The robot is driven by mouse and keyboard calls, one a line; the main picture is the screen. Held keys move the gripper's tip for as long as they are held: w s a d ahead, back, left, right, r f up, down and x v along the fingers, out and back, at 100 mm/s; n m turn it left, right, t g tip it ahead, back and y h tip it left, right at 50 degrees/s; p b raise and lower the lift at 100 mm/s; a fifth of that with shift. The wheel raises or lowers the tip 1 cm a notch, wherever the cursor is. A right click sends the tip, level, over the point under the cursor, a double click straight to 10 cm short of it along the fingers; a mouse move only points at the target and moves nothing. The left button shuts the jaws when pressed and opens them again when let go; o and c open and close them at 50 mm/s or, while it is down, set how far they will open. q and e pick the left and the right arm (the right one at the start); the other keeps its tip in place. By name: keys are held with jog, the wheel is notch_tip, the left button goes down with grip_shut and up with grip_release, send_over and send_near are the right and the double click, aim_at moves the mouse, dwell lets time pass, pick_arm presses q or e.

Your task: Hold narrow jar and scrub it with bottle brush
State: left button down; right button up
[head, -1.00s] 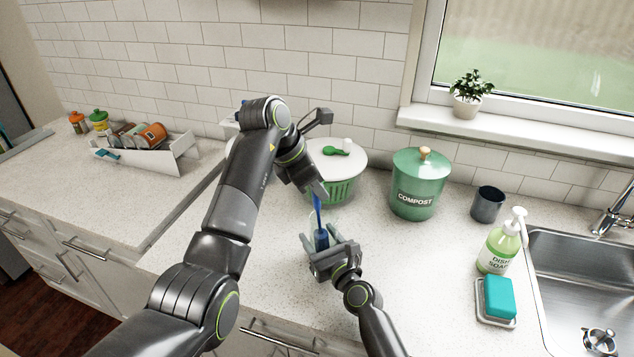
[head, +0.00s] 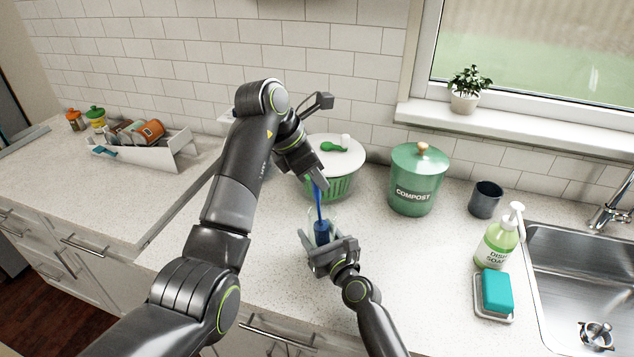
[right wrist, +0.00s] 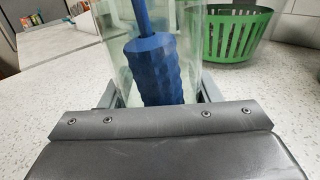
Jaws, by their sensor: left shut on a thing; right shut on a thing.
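The narrow jar (right wrist: 192,60) is clear glass and stands between the fingers of my right gripper (right wrist: 155,98), which is shut on it. In the head view the jar (head: 312,218) is small and partly hidden by the right gripper (head: 322,245). The bottle brush (head: 318,205) is blue, with its thick head (right wrist: 155,70) inside the jar. My left gripper (head: 316,180) is above the jar and shut on the upper end of the brush handle. The fingers hide the top of the handle.
A green compost bin (head: 416,185), dark cup (head: 486,200), soap bottle (head: 497,245) and teal sponge (head: 497,291) are to the right, by the sink (head: 580,270). A white rack (head: 170,160) is far left.

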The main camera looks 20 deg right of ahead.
pick_arm(q)
notch_tip(320, 180, up, 15)
dwell(1.0)
jog(key=shift+f, duration=0.15)
dwell(0.6)
pick_arm(e)
jog(key=o, duration=1.2)
jog(key=shift+c, duration=0.2)
jog(key=s, duration=0.4)
jog(key=s+d, duration=0.1)
jog(key=s, duration=0.3)
jog(key=s+d, duration=0.1)
jog(key=s, duration=0.2)
jog(key=shift+s+d, duration=0.15)
jog(key=shift+s, duration=0.25)
